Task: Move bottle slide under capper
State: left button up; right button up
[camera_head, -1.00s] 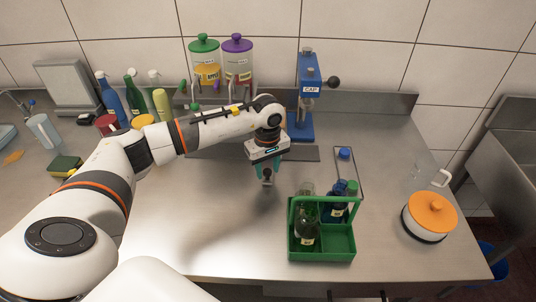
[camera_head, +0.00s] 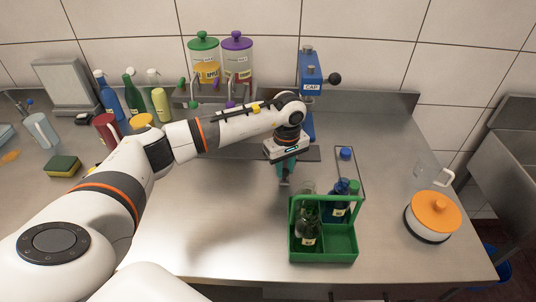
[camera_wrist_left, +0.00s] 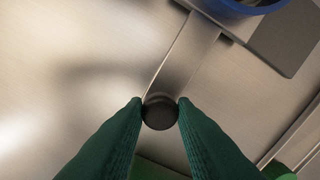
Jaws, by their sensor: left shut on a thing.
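My left gripper (camera_head: 285,180) is shut on the dark round knob (camera_wrist_left: 160,113) of the bottle slide. A flat metal bar (camera_wrist_left: 186,62) runs from the knob up to a blue rounded part (camera_wrist_left: 238,6) cut off at the top of the left wrist view; I cannot tell whether it belongs to the slide or the capper. The blue capper (camera_head: 311,72), marked CAP, stands behind and right of my gripper. The grey rail (camera_head: 232,153) lies at its foot. My arm hides the slide's carrier and any bottle on it.
A green crate (camera_head: 322,253) with bottles stands close, right and in front of my gripper. A blue cap (camera_head: 346,153) lies on a tray behind it. An orange-lidded pot (camera_head: 434,212) is at the right.

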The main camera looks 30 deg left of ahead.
pick_arm(q)
jog(key=shift+w+d+b, duration=0.35)
jog(key=shift+w+d, duration=0.15)
jog(key=shift+d, duration=0.3)
jog(key=shift+w+d+b, duration=0.4)
jog(key=shift+w+d, duration=0.1)
jog(key=shift+d, duration=0.35)
jog(key=shift+w+d+b, duration=0.35)
jog(key=shift+w+d, duration=0.15)
jog(key=shift+d, duration=0.3)
jog(key=o, duration=0.9)
notch_tip(320, 180, up, 12)
jog(key=shift+b, duration=0.95)
